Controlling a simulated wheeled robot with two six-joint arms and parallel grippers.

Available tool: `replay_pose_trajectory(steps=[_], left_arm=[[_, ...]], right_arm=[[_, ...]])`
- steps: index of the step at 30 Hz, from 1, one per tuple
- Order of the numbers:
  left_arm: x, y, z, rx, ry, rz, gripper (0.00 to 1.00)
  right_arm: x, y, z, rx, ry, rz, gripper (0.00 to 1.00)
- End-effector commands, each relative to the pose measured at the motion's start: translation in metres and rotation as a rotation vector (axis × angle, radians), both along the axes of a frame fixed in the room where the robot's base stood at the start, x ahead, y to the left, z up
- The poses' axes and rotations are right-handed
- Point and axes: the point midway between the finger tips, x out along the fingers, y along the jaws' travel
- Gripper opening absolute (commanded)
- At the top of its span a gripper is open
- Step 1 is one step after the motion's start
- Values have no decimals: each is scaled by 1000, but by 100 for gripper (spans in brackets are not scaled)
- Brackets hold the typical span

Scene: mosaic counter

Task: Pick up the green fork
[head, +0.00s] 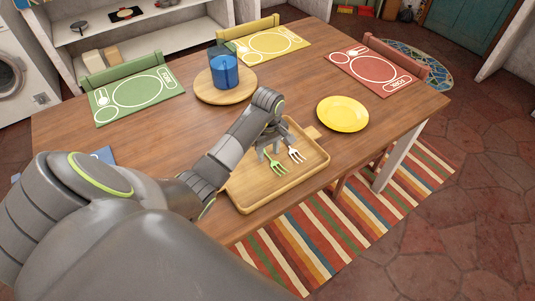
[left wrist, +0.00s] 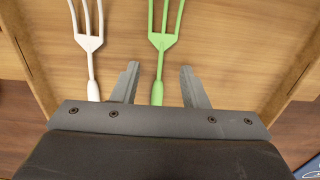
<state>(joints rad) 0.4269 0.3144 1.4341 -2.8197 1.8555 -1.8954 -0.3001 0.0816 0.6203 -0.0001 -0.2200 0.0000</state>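The green fork (head: 276,166) lies in the wooden tray (head: 250,197), left of a white fork (head: 295,153). My left gripper (head: 268,153) is over the tray at the handle end of the forks. In the left wrist view the green fork (left wrist: 159,45) runs between the two parted fingers (left wrist: 159,85), with clear space on both sides of its handle. The white fork (left wrist: 90,45) lies outside the fingers, to the left. The handle's end is hidden behind the gripper body. My right gripper is not in view.
A yellow plate (head: 343,114) sits right of the tray. A blue cup (head: 224,71) stands on a round wooden board (head: 226,94) behind.

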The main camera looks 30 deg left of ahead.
Motion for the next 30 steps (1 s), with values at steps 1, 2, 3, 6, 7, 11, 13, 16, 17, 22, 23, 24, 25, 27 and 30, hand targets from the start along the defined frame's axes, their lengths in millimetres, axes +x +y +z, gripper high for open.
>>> replay_pose_trajectory(steps=[1,2,3,6,7,11,13,16,17,22,23,24,25,27,30], left_arm=[[0,0,-3,0,1,0,40],[0,0,-5,0,1,0,40],[0,0,-6,0,0,0,40],[0,0,-6,1,-1,0,40],[0,0,-6,1,-1,0,40],[0,0,-6,1,-1,0,31],[0,0,-6,1,-1,0,22],[0,0,-6,1,-1,0,9],[0,0,-6,1,-1,0,5],[0,0,-6,1,-1,0,0],[0,0,-6,1,-1,0,0],[0,0,-6,1,-1,0,0],[0,0,-6,1,-1,0,0],[1,0,-3,1,-3,0,0],[1,0,6,1,-6,-1,0]], right_arm=[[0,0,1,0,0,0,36],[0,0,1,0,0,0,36],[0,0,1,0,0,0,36],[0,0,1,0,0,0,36],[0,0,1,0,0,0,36],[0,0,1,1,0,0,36],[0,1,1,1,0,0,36],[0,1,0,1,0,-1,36],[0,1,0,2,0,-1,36],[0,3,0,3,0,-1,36],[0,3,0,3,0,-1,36],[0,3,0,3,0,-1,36],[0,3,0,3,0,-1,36],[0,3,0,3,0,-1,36],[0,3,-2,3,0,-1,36]])
